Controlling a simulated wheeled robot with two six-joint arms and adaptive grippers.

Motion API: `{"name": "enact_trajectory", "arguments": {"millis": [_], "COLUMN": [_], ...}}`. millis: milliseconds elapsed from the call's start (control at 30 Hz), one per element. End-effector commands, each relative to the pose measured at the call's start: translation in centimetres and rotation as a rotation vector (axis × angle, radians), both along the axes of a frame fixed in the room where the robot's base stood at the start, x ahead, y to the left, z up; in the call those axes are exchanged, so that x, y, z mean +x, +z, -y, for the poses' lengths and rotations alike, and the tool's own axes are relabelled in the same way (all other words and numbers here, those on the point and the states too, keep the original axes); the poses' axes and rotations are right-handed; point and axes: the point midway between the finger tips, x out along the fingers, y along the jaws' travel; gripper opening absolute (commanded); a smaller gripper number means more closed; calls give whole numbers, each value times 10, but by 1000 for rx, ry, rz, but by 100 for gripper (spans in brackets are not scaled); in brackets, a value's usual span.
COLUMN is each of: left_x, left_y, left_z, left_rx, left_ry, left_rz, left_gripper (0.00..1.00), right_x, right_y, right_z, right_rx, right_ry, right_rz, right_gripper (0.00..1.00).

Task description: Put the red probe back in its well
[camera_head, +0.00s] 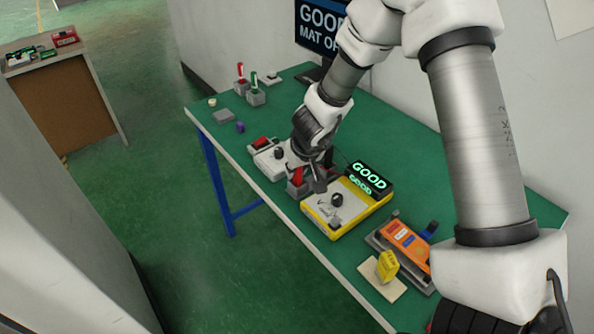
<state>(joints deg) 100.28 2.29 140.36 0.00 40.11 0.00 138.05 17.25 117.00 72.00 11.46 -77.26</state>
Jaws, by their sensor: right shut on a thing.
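My right gripper (316,180) points down over the table, just left of the yellow tester. It is shut on a slim red probe (298,175), which shows partly beside the fingers. A small grey block (296,190), which looks like the well, stands right below the red probe. I cannot tell whether the probe's tip is inside it or above it, as the fingers cover part of the view. The yellow tester (374,206) has a black knob, and its display (369,177) reads "GOOD" in green. My left gripper is not in view.
A white unit with a red part (262,144) sits left of the gripper. Red-handled (241,72) and green-handled (254,80) pieces stand in grey blocks at the far left. The green table (440,180) is clear behind.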

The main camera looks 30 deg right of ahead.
Motion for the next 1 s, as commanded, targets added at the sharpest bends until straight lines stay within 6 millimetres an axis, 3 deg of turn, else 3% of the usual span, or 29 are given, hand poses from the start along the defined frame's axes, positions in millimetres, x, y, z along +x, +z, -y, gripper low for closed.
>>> {"name": "enact_trajectory", "arguments": {"millis": [200, 233, 300, 667, 767, 1000], "left_x": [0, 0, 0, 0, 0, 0], "left_y": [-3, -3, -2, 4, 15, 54], "left_z": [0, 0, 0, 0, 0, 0], "left_rx": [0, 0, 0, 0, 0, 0], "left_ry": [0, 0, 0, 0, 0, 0], "left_rz": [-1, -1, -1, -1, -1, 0], "left_gripper": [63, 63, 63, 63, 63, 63], "right_x": [0, 0, 0, 0, -6, -30], "right_y": [-5, -4, -4, 4, 22, 83], "right_z": [0, 0, 0, 0, -1, -5], "right_rx": [0, 0, 0, 0, 2, 2], "right_ry": [0, 0, 0, -1, 0, 0], "right_rz": [-1, 0, 0, 1, 1, 2], "right_gripper": [0, 29, 47, 47, 47, 47]}}
